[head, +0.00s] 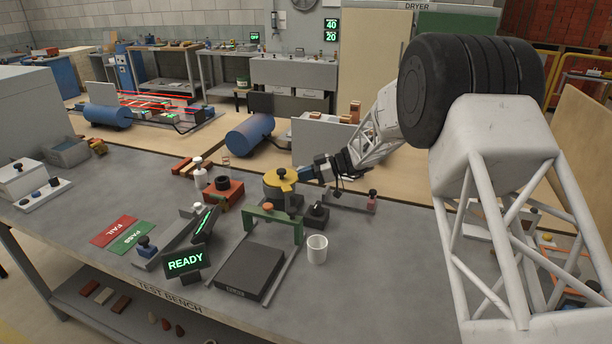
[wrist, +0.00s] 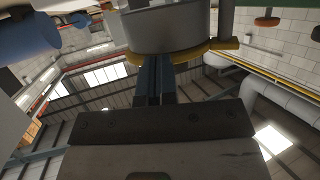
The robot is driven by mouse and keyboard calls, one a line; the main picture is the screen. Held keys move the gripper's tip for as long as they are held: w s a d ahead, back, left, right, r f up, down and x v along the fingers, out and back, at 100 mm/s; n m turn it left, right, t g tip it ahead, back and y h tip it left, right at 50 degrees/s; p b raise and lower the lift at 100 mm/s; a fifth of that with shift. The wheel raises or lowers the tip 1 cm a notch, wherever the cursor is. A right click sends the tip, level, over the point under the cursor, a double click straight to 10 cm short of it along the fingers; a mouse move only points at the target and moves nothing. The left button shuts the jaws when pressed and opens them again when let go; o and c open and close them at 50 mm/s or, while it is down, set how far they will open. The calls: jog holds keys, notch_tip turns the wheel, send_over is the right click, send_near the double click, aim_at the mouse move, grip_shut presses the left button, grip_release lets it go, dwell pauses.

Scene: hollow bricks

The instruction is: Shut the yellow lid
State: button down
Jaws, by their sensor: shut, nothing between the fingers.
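The yellow lid (head: 281,175) lies across the top of a grey round pot (head: 280,196) on the bench, and a dark knob shows on it. Whether it sits fully down on the rim, I cannot tell. In the wrist view, which appears upside down, the lid's yellow edge (wrist: 190,54) with a tab runs along the grey pot wall (wrist: 165,28). My gripper (head: 302,175) comes from the right, at lid height, with its blue fingertips beside the lid. In the wrist view the fingers (wrist: 155,66) are together and empty, their tips close to the lid's edge; contact is unclear.
A green frame (head: 272,222) stands in front of the pot, with a white cup (head: 317,249) to its right. A black block (head: 317,214) is right of the pot, and an orange-red brick (head: 223,191) is left of it. The READY display (head: 186,262) stands front left.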

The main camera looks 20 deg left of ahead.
jog(key=shift+a+f+n+g+h, duration=0.15)
jog(key=shift+a+n+g+h, duration=0.15)
jog(key=shift+a+n+g, duration=0.45)
jog(key=shift+s+a, duration=0.1)
jog(key=shift+a, duration=0.1)
jog(key=v, duration=1.4)
jog(key=shift+w+d, duration=0.3)
